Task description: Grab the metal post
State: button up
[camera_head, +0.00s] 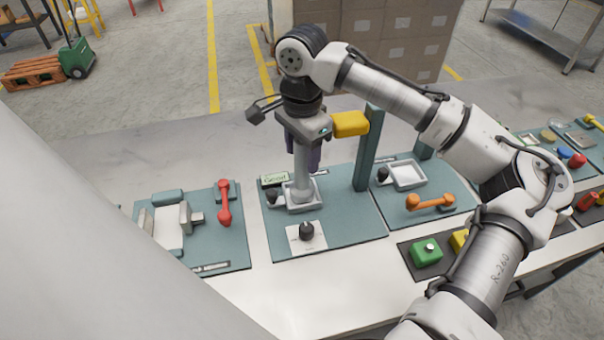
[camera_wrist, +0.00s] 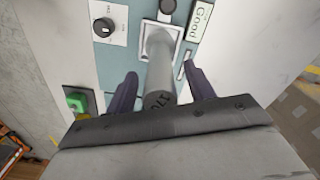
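The metal post (camera_head: 302,178) is a grey cylinder standing upright in a square pale holder (camera_head: 287,203) on a teal board. In the wrist view the post (camera_wrist: 160,62) rises between the two dark purple fingers, with its marked top end close to the palm. My gripper (camera_head: 302,155) is above the holder and pointing down, with its fingers on either side of the upper post. In the wrist view my gripper (camera_wrist: 162,76) is open, with visible gaps between both fingers and the post.
A black knob (camera_head: 306,231) on a white plate sits in front of the holder. A small "Good" display (camera_head: 274,180) is behind it. A tall teal upright (camera_head: 366,150) with a yellow block (camera_head: 350,124) stands close to the right. A red handle (camera_head: 224,203) is to the left.

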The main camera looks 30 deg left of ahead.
grip_shut()
jog(key=shift+r, duration=0.2)
dwell(0.3)
